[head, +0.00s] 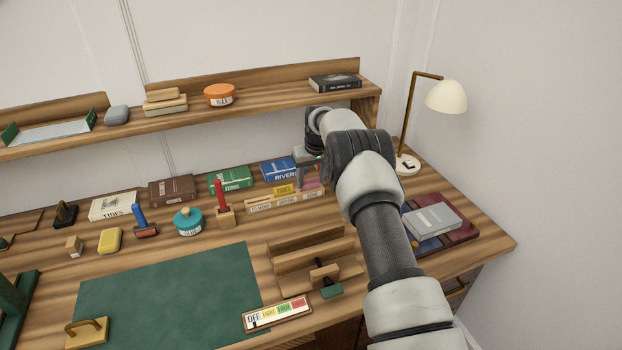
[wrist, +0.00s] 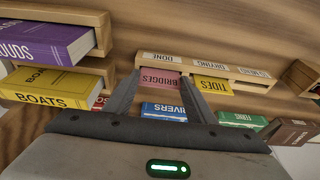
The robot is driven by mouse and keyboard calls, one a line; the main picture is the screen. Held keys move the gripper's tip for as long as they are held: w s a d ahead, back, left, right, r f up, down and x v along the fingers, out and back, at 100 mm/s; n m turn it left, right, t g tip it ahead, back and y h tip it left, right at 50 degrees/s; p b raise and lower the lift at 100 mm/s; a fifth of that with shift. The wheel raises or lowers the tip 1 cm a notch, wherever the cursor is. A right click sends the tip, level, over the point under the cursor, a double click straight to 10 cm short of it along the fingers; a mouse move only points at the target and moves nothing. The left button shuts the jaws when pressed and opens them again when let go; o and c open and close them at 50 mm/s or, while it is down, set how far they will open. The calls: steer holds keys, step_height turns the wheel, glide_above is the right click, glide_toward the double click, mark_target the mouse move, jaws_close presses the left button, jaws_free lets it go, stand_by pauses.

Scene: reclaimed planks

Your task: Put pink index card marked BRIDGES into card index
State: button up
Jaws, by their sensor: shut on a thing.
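The pink card marked BRIDGES (wrist: 160,81) is between the fingers of my gripper (wrist: 163,76), which is shut on it. The card's top edge in the wrist view meets the wooden card rack (wrist: 240,74) by its DONE label. I cannot tell how deep the card sits in that slot. A yellow card marked TIDES (wrist: 212,86) stands at the DRYING label beside it. In the head view the rack (head: 260,207) lies on the desk below the shelf, and my gripper (head: 309,178) is over its right end, partly hiding the pink card.
Behind the rack lie a blue RIVERS book (head: 277,170) and a green book (head: 231,179). A red-handled tool (head: 223,203) stands to the left. A wooden stepped stand (head: 305,250) is in front. The shelf (head: 260,104) overhangs close to my wrist. The green mat (head: 170,295) is mostly clear.

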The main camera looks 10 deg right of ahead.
steer(key=shift+f+b, duration=0.35)
steer(key=shift+f, duration=0.15)
steer(key=o, duration=1.1)
steer(key=s+a+p+v, duration=0.1)
steer(key=s+p+v, duration=0.1)
steer(key=v, duration=1.5)
steer(key=s+a+f+p+v, duration=0.1)
steer(key=p+v, duration=0.2)
steer(key=v, duration=1.3)
steer(key=s+r+m+t+p, duration=0.1)
steer(key=s+r+p, duration=0.1)
steer(key=s+r, duration=0.5)
steer(key=s+r+p, duration=0.2)
steer(key=s+r, duration=0.1)
steer(key=s, duration=0.7)
steer(key=s+r+m+t+p, duration=0.15)
steer(key=s+r, duration=0.25)
steer(key=s, duration=0.5)
steer(key=shift+h, duration=0.3)
steer(key=s, duration=0.4)
steer(key=s+f+p, duration=0.1)
steer(key=s, duration=0.3)
steer(key=s+f+p, duration=0.1)
steer(key=s, duration=0.3)
steer(key=shift+s+d+f, duration=0.1)
steer(key=shift+s+f, duration=0.05)
steer(key=shift+s, duration=0.05)
